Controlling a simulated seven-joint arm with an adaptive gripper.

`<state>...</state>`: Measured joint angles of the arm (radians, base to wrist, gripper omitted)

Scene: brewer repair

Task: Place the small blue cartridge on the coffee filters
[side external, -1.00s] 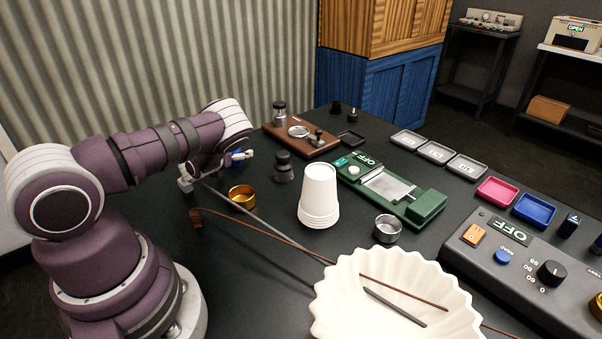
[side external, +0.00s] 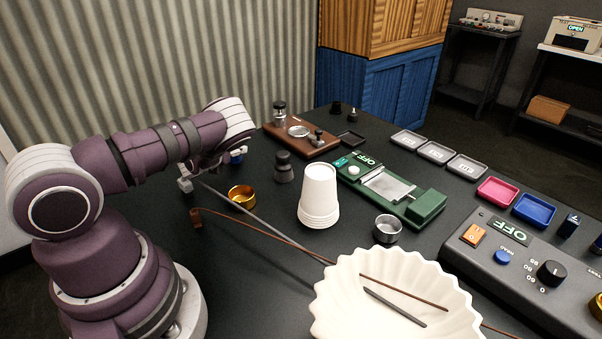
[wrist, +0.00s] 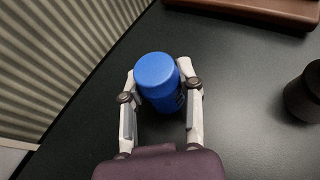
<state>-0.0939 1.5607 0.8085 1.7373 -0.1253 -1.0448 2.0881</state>
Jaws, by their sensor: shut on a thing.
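The small blue cartridge (wrist: 157,82) is between the two fingers of my gripper (wrist: 158,74) in the wrist view, with a finger against each side. In the side view only a bit of the blue cartridge (side external: 237,157) shows beneath my wrist at the table's far left, and the fingers are mostly hidden. I cannot tell whether it still touches the table. The coffee filters (side external: 345,296) are a white fluted stack at the front of the side view, well apart from my gripper.
A long thin rod (side external: 270,228) and a brown cord cross towards the filters. A gold cup (side external: 242,197), a dark knob-topped piece (side external: 284,168), stacked white cups (side external: 319,194) and a metal cup (side external: 388,229) stand between. A green scale (side external: 420,206) lies beyond.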

